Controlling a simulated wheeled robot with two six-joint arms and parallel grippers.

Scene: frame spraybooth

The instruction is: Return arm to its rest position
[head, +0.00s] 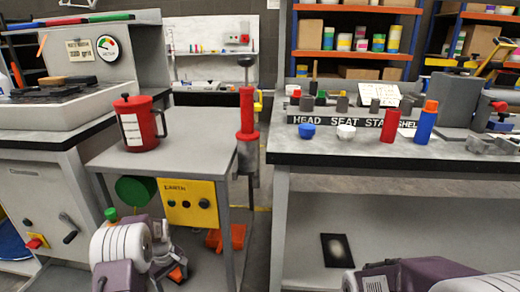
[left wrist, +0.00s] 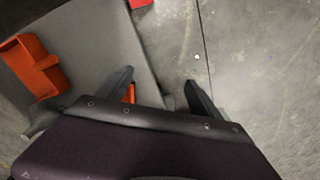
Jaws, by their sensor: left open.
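My left gripper (left wrist: 160,88) shows in the left wrist view with its two dark fingers spread apart and nothing between them. It is pointed down toward a grey shelf edge and the concrete floor. In the head view my left arm (head: 125,248) is folded low at the bottom left, in front of the small grey cart (head: 190,145). My right arm (head: 430,275) shows only in part at the bottom right edge, and its gripper is outside the picture.
A red lidded jug (head: 139,122) stands on the cart. A yellow control box (head: 187,204) hangs below the cart top. Bottles and a red cylinder (head: 390,126) stand on the right bench. An orange part (left wrist: 32,66) lies on the lower shelf. Bare floor (left wrist: 255,60) is on the right.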

